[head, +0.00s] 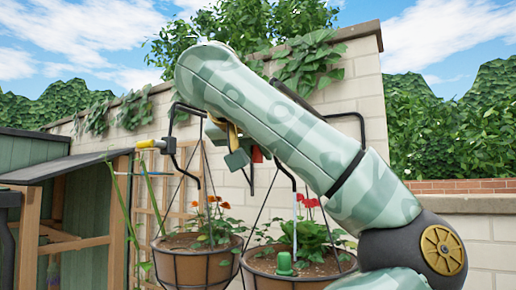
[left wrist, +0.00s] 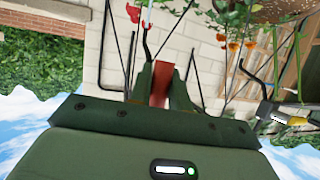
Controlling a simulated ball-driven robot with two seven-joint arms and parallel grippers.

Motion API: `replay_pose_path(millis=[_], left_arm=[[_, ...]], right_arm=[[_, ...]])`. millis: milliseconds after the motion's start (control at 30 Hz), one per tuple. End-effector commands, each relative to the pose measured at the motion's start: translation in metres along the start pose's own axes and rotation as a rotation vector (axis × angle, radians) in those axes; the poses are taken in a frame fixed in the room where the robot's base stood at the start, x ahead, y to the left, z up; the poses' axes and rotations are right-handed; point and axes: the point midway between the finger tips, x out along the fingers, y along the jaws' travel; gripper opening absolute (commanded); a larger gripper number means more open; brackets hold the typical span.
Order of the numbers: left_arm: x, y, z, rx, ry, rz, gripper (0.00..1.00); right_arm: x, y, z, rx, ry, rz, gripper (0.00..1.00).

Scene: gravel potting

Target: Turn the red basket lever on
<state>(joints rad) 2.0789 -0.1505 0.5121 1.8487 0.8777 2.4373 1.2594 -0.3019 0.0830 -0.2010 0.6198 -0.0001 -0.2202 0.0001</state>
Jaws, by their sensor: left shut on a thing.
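The right basket (head: 290,280), a brown pot in a black wire frame, holds red flowers (head: 309,202). My arm hides much of the lever and its mount. My right gripper is in neither view.
The left basket (head: 197,268) holds orange flowers, with a yellow lever (head: 149,143) above it. A pale block wall (head: 350,95) with climbing plants stands close behind. A wooden shed (head: 60,215) is at the left. Black hanger rods surround my gripper.

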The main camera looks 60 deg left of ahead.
Motion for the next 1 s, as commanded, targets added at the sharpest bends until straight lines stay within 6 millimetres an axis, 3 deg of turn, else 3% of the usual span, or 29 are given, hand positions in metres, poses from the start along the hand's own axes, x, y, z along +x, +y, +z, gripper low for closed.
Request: replay_pose_path(millis=[467, 500, 567, 867, 1000], left_arm=[[0.001, 0.0, 0.001, -0.016, -0.007, 0.004, 0.0], [0.001, 0.0, 0.001, -0.016, -0.007, 0.004, 0.27], [0.001, 0.0, 0.001, -0.016, -0.006, 0.004, 0.41], [-0.001, 0.0, 0.0, -0.013, -0.004, 0.005, 0.41], [-0.016, 0.001, 0.001, -0.012, -0.001, 0.007, 0.41]], right_arm=[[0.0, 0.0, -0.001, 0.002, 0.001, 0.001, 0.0], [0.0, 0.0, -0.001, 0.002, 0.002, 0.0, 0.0], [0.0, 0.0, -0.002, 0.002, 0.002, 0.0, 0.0], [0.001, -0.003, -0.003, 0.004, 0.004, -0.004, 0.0], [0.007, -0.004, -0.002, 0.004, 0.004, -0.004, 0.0]])
